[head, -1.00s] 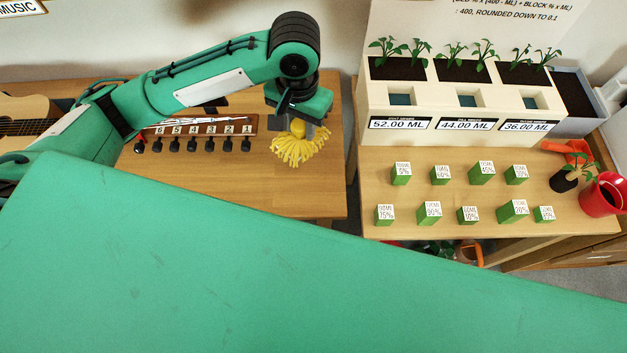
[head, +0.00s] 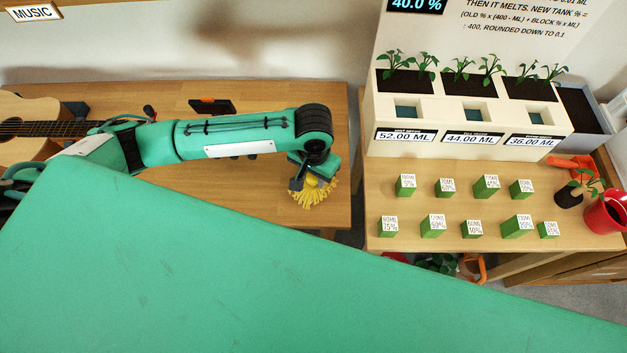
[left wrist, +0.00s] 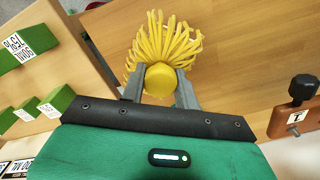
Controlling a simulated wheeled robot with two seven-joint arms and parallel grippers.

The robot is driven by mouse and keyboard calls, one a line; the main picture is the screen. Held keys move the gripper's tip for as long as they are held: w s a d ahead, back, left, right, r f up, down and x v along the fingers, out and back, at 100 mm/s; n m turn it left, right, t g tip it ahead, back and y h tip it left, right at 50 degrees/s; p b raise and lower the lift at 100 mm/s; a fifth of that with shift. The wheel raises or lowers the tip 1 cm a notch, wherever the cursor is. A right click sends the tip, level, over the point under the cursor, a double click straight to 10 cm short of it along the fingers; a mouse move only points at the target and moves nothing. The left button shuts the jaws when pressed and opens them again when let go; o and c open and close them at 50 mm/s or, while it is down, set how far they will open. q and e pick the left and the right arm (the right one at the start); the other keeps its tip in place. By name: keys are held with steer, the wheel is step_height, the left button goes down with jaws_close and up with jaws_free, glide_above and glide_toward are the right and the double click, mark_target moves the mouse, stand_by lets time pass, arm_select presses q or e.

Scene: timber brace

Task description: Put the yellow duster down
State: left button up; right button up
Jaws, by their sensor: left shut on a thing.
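The yellow duster (head: 315,192) has a mop of yellow strands and shows near the right front corner of the left wooden table (head: 235,185). My left gripper (head: 304,180) is shut on the duster. In the left wrist view, the two grey fingers of my left gripper (left wrist: 160,88) stand on either side of the round yellow handle of the duster (left wrist: 168,42), with the strands fanning out beyond. I cannot tell whether the strands touch the tabletop. My right gripper is not in view.
A guitar (head: 25,125) lies at the table's left end. A dark-knobbed wooden piece (left wrist: 296,115) lies near the duster.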

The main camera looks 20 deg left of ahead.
mark_target(313, 183)
arm_select(q)
steer(key=shift+f, duration=1.9)
steer(key=o, duration=1.1)
steer(key=shift+f, duration=0.1)
step_height(313, 183, up, 12)
steer(key=shift+r+b, duration=0.15)
steer(key=shift+b, duration=0.15)
